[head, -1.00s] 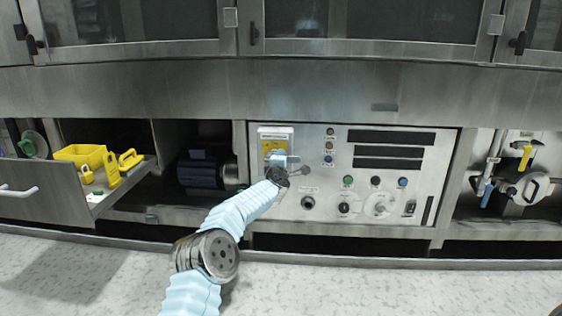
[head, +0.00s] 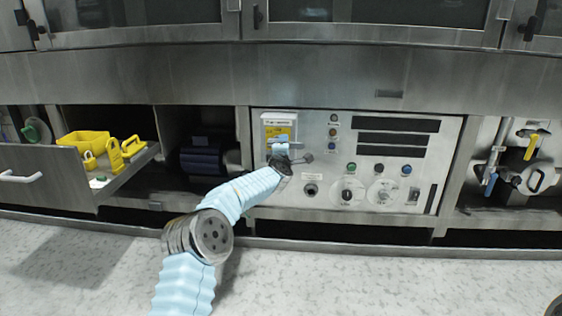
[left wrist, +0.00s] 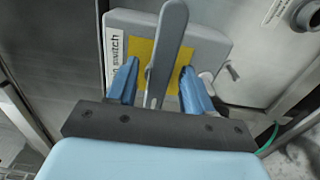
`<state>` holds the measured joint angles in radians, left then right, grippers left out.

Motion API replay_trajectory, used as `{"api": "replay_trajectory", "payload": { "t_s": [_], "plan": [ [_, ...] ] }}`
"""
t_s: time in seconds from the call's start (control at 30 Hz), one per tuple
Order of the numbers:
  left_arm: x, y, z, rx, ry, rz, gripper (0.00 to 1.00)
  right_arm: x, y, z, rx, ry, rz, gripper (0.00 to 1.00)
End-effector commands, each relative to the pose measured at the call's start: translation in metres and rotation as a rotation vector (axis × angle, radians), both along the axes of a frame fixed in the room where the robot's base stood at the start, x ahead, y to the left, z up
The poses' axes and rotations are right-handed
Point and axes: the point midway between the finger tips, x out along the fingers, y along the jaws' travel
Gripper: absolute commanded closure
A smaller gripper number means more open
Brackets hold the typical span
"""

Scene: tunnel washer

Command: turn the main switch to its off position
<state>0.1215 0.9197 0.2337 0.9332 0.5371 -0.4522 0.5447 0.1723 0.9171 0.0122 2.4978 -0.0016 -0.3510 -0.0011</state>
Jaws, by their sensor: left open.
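The main switch (head: 279,119) is a pale box with a yellow plate at the upper left of the control panel. In the left wrist view its grey lever (left wrist: 170,42) stands nearly upright, leaning slightly right, across the yellow plate (left wrist: 141,50). A partly hidden label (left wrist: 115,60) beside it reads "switch". My left gripper (left wrist: 159,68) is open, with one blue finger on each side of the lever. I cannot tell whether either finger touches it. In the head view the left gripper (head: 280,152) covers the lower part of the switch. My right gripper is not in view.
The steel control panel (head: 335,140) has several buttons and knobs close to the right of the switch. An open drawer (head: 50,175) with yellow items (head: 85,141) juts out at the left. Valves and pipes (head: 515,165) are at the right.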

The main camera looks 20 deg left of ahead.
Motion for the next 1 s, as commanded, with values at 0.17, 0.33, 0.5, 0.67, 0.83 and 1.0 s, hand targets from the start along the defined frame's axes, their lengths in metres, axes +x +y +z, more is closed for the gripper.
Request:
{"api": "replay_trajectory", "payload": {
  "t_s": [0.17, 0.33, 0.5, 0.67, 0.83, 1.0],
  "plan": [
    [-0.032, -0.007, -0.002, 0.001, 0.000, -0.001, 0.49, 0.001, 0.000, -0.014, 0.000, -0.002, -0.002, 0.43],
    [-0.067, -0.016, -0.001, 0.001, -0.001, -0.002, 0.49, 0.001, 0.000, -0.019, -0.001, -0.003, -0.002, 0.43],
    [-0.098, -0.023, 0.000, 0.001, -0.002, -0.001, 0.49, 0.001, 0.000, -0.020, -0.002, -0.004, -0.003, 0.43],
    [-0.113, -0.027, 0.000, 0.000, -0.002, 0.000, 0.49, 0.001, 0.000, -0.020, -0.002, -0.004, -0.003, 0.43],
    [-0.118, -0.028, -0.001, -0.001, -0.001, 0.000, 0.49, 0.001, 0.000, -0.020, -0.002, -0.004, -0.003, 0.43],
    [-0.117, -0.028, -0.001, -0.001, -0.001, -0.001, 0.49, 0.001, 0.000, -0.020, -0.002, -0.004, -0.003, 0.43]
  ]
}}
